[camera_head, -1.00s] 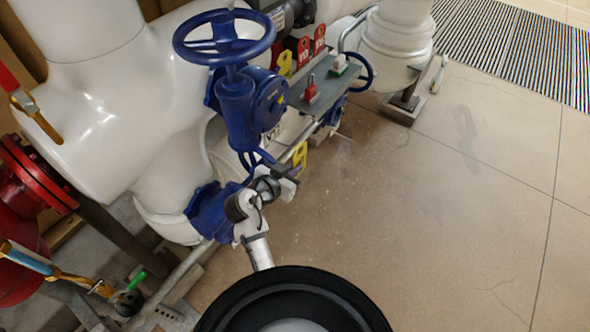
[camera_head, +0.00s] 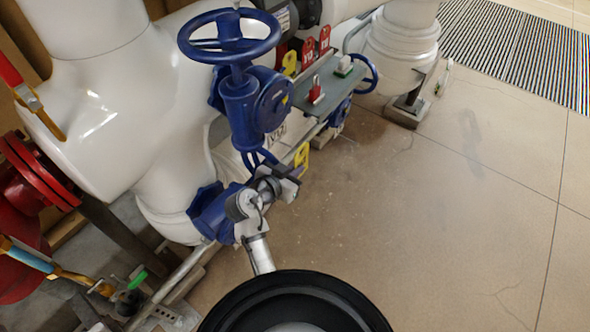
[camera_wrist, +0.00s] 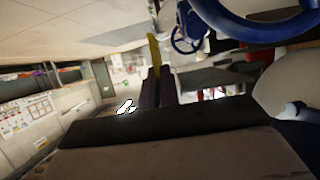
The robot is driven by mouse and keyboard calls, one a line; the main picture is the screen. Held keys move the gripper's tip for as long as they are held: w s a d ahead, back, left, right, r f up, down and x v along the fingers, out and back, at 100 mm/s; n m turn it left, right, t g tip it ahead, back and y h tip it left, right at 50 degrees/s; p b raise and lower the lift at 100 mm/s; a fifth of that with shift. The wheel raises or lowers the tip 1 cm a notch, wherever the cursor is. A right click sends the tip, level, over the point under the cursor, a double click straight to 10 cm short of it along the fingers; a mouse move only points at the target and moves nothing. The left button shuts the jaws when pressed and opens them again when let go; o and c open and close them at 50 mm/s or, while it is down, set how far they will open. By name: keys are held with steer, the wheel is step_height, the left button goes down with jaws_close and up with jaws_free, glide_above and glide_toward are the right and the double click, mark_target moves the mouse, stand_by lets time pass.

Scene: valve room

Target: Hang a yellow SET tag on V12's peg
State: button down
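My gripper (camera_head: 292,180) is in front of the blue valve, low and to the right of its handwheel. A yellow tag (camera_head: 301,157) stands up from the fingertips. In the wrist view the tag (camera_wrist: 154,50) shows edge-on between the close-set dark fingers (camera_wrist: 158,85), so the gripper looks shut on it. The blue valve (camera_head: 258,105) has a round handwheel (camera_head: 229,36) on top. Dark lettering that looks like V12 (camera_head: 277,138) is on the white pipe behind the gripper. I cannot make out a peg there.
A grey shelf (camera_head: 335,88) right of the valve holds a red padlock (camera_head: 316,91) and a green-and-white item (camera_head: 344,66). Red tags (camera_head: 309,53) and another yellow tag (camera_head: 289,63) hang behind it. A smaller blue handwheel (camera_head: 366,74) is beyond. The floor at right (camera_head: 450,200) is clear.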

steer(key=shift+w+a, duration=0.2)
steer(key=shift+a, duration=0.05)
steer(key=shift+w+a+b, duration=0.3)
steer(key=shift+a+b, duration=0.05)
steer(key=shift+a, duration=0.05)
steer(key=shift+w+a+f, duration=0.1)
steer(key=shift+a, duration=0.05)
stand_by(0.6)
steer(key=shift+w+a+b, duration=0.35)
steer(key=shift+w+a, duration=0.1)
steer(key=shift+a, duration=0.15)
steer(key=shift+w+a+f+b, duration=0.3)
steer(key=shift+a+f+b, duration=0.2)
steer(key=shift+b, duration=0.3)
stand_by(0.8)
stand_by(0.3)
steer(key=c, duration=1.6)
jaws_free()
steer(key=shift+o, duration=0.2)
